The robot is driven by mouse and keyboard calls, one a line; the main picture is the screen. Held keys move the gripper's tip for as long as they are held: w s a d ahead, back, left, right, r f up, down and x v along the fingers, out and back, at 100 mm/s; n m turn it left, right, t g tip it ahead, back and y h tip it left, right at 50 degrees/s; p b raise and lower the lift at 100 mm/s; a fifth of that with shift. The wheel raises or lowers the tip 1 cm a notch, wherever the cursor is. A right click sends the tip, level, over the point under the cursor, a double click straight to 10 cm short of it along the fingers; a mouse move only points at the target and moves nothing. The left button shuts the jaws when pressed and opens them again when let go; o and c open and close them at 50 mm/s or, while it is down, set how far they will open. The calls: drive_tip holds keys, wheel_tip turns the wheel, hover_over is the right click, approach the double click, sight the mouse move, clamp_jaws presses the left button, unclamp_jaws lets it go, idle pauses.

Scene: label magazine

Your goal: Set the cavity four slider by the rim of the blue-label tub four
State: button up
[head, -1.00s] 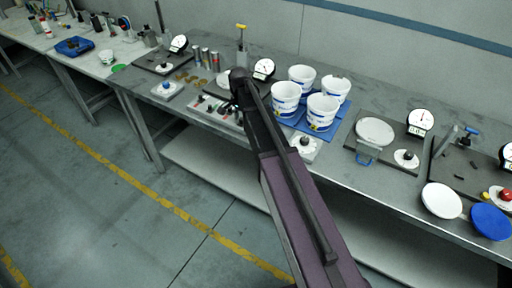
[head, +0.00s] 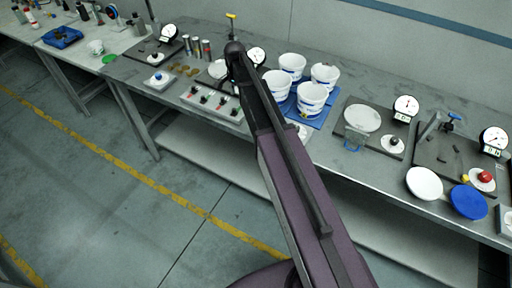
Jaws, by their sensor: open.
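A pale panel (head: 189,97) with several dark slider knobs lies at the bench's front edge, left of my arm. Its markings are too small to read, so I cannot tell which knob is cavity four. Several white tubs with blue labels stand upright on a blue mat (head: 328,119), right of my arm. They include a front tub (head: 311,101), a left tub (head: 277,86), a back tub (head: 292,66) and a right tub (head: 325,76). Their numbers are not readable. My arm reaches over the bench between panel and tubs; my gripper does not show beyond its end.
Right of the tubs are a scale plate (head: 362,118), a dial gauge (head: 405,107), a white disc (head: 424,183) and a blue disc (head: 468,201). Small cans (head: 196,47) and a white box with a blue knob (head: 160,79) are left. The floor before the bench is open.

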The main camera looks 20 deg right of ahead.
drive_tip(key=shift+r+p, duration=3.8)
drive_tip(key=shift+r, duration=0.3)
drive_tip(key=s+f+n+b, duration=0.5)
drive_tip(key=s+f+b, duration=0.2)
drive_tip(key=s, duration=0.6)
drive_tip(key=s+f+n+b, duration=0.6)
drive_tip(key=s, duration=0.7)
drive_tip(key=shift+f+b, duration=0.35)
drive_tip(key=shift+f, duration=0.05)
drive_tip(key=shift+s, duration=0.2)
